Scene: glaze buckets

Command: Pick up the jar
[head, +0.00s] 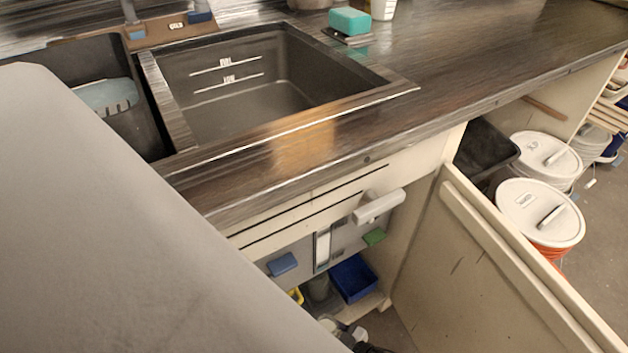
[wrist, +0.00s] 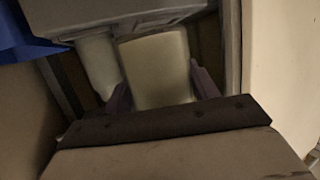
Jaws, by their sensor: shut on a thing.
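A pale beige jar (wrist: 155,65) stands between the two purplish fingers of my gripper (wrist: 160,88) in the wrist view. My gripper is shut on the jar, one finger on each side of it. The jar's lower part is hidden by the dark bar of the gripper. In the head view my grey arm covers the left side, and small pale and dark shapes at the bottom edge near the cabinet are too unclear to tell apart.
A second pale container (wrist: 97,62) is close to the left of the jar. A blue bin (head: 353,278) sits inside the open cabinet. The open cabinet door (head: 500,265) bounds the right side. Lidded white buckets (head: 541,212) stand beyond it. The counter with the sink (head: 250,85) is above.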

